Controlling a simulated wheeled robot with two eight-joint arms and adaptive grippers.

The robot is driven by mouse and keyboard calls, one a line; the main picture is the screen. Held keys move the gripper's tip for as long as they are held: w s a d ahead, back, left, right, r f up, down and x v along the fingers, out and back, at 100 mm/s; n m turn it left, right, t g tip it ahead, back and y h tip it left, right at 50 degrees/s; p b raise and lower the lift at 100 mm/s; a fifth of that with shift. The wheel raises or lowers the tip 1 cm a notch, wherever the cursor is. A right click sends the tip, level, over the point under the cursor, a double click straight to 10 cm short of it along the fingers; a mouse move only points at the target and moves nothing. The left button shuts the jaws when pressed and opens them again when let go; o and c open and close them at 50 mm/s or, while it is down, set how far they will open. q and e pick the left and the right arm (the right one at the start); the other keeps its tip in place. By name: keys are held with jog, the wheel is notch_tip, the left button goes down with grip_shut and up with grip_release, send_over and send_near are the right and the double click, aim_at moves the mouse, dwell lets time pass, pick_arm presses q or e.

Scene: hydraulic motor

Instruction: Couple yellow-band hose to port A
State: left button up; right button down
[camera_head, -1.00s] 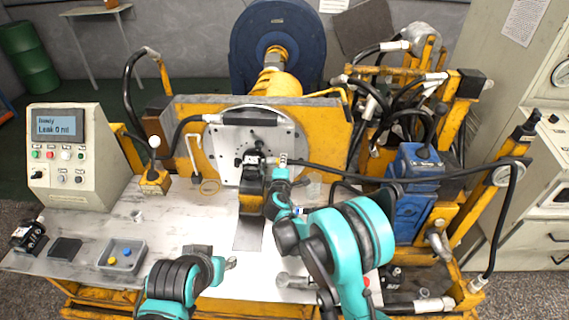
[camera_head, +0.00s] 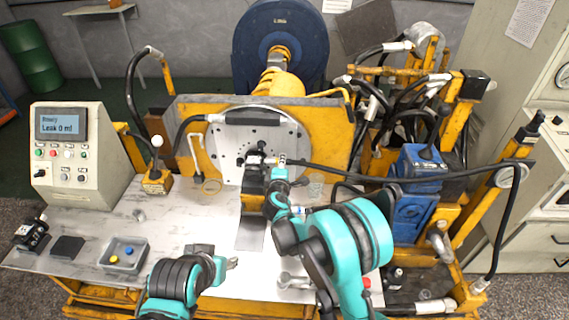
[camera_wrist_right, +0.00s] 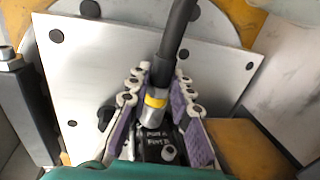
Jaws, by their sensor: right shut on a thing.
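The yellow-band hose (camera_wrist_right: 158,98) is black with a metal end and a yellow ring, seen in the right wrist view. My right gripper (camera_wrist_right: 160,105) is shut on this end, with its pale, purple-padded fingers on both sides. Just below the ring is a dark block (camera_wrist_right: 154,143) with lettering for port A and port B. I cannot tell whether the hose end is seated in port A. In the head view the right gripper (camera_head: 281,163) is beside the dark motor (camera_head: 256,157). My left gripper (camera_head: 231,263) is low over the bench, apart from the motor; its finger opening is unclear.
The bench (camera_head: 120,217) carries a grey tray (camera_head: 124,254) with small blue and yellow pieces at left. A control box (camera_head: 76,155) reads "Leak 0 ml". The hose (camera_head: 400,178) runs right past the blue unit (camera_head: 418,165).

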jog(key=shift+a, duration=0.2)
jog(key=c, duration=1.3)
grip_release()
jog(key=shift+s, duration=0.1)
jog(key=shift+v, duration=3.45)
jog(key=shift+s, duration=0.1)
